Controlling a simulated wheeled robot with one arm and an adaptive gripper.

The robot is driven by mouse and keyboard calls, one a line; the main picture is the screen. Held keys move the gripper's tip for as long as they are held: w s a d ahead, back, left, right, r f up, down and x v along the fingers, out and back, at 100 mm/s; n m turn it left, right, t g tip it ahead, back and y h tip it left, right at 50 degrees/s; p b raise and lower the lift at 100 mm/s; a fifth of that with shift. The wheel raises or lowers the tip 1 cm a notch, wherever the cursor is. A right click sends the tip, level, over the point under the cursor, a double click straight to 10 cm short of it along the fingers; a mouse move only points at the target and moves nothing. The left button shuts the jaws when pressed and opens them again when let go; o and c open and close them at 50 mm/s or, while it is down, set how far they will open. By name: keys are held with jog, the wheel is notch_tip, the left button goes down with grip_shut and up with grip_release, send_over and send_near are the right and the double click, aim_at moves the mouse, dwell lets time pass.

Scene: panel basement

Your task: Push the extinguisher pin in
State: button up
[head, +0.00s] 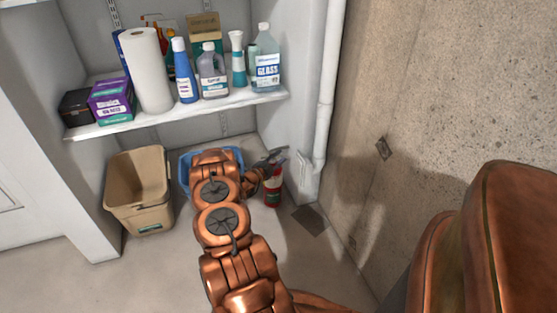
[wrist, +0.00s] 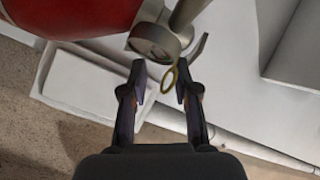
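The red fire extinguisher (head: 272,193) stands on the floor by the wall corner in the head view, its top largely hidden by my gripper (head: 270,161). In the wrist view the red body (wrist: 80,15) is at the upper left, with a grey metal valve head (wrist: 153,40) beside it. The pin's yellow ring (wrist: 169,79) hangs below the valve head. My gripper (wrist: 160,80) is open, with the ring between its fingertips, closer to the right finger. I cannot tell whether that finger touches it. The pin's shaft is not clearly visible.
A beige bin (head: 138,195) and a blue container (head: 185,168), partly hidden by my arm, stand left of the extinguisher. A shelf (head: 195,108) with bottles and a paper roll is above. A white pipe (head: 325,100) and concrete wall (head: 430,75) bound the right side.

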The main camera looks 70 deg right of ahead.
jog(key=shift+r, duration=0.1)
jog(key=shift+w+a, duration=0.2)
jog(key=shift+a, duration=0.15)
jog(key=v, duration=0.7)
jog(key=shift+s+a, duration=0.1)
dwell(0.5)
